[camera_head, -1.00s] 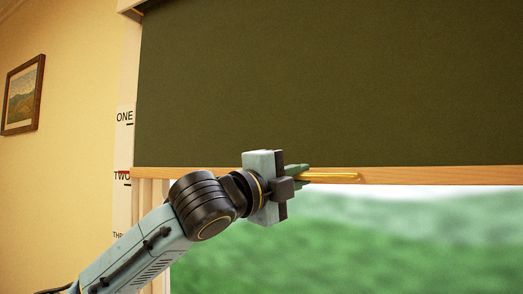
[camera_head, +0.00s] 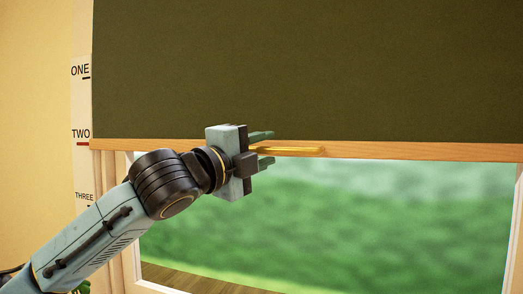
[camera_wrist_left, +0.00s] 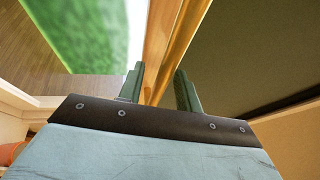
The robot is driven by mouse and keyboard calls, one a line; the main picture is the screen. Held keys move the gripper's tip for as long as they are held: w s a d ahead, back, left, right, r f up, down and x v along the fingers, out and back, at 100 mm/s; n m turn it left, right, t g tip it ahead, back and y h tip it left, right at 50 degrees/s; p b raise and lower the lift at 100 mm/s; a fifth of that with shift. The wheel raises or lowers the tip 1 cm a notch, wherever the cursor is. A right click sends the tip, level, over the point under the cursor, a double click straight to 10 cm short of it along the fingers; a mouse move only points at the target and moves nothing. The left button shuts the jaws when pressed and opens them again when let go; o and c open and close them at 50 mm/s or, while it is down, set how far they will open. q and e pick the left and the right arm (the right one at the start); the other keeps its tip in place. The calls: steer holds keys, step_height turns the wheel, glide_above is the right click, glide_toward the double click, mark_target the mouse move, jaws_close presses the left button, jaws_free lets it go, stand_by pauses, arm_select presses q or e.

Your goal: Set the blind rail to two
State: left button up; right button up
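The dark green blind (camera_head: 300,70) hangs over the window, with a wooden rail (camera_head: 420,150) along its lower edge. The rail's left end is level with the red line under the TWO mark (camera_head: 81,134) on the scale strip. A brass handle bar (camera_head: 295,150) runs along the rail's front. My left gripper (camera_head: 265,149) is at the bar's left end, with its green fingers spread above and below it. In the left wrist view the bar (camera_wrist_left: 178,55) passes between the open fingers (camera_wrist_left: 160,88), with gaps beside it. My right gripper is not in view.
The ONE mark (camera_head: 80,71) is above and the THREE mark (camera_head: 84,197) below on the same strip. The window (camera_head: 350,220) shows blurred green beneath the rail. A plain yellow wall (camera_head: 35,120) is at the left.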

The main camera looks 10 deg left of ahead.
arm_select(q)
steer(key=b+v, duration=0.2)
steer(key=v, duration=1.1)
steer(key=shift+s, duration=0.2)
steer(key=shift+f, duration=0.1)
